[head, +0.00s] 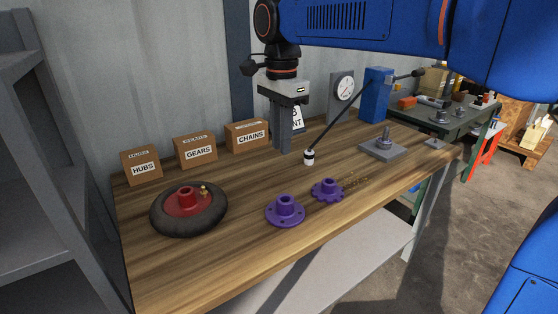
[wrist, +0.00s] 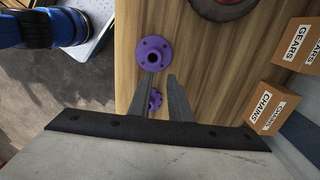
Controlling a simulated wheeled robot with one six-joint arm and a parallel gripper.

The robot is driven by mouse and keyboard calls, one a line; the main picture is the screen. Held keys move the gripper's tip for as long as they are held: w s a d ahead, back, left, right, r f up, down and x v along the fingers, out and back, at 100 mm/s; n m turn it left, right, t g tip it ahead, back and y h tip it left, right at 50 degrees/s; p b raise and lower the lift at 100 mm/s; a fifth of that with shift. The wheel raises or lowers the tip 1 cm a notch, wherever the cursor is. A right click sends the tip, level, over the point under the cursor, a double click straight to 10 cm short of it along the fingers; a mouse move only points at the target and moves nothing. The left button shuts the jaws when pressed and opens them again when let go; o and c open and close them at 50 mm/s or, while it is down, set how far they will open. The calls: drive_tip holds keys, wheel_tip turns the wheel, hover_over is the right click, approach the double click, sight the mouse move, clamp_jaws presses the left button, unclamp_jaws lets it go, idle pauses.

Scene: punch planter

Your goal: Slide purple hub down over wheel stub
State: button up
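The purple hub (head: 285,211), a round flange with bolt holes and a raised collar, lies flat on the wooden bench. It also shows in the wrist view (wrist: 153,53), beyond my fingertips. The wheel (head: 163,222), a black tyre with a red centre, lies flat at the left; a red stub (head: 187,196) stands up from its middle. Only the tyre's edge (wrist: 224,12) shows in the wrist view. My gripper (head: 284,150) points down above the bench behind the hub. Its fingers (wrist: 161,78) are apart, with nothing held between them.
A purple gear (head: 327,189) lies right of the hub beside a chain (head: 355,182). HUBS (head: 141,166), GEARS (head: 195,151) and CHAINS (head: 247,136) boxes line the back. A grey plate (head: 371,151) with an upright shaft sits right. Bench between wheel and hub is clear.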

sight(281, 195)
wheel_tip(281, 195, down, 17)
drive_tip(key=shift+f, duration=0.1)
idle(0.6)
clamp_jaws()
idle(1.6)
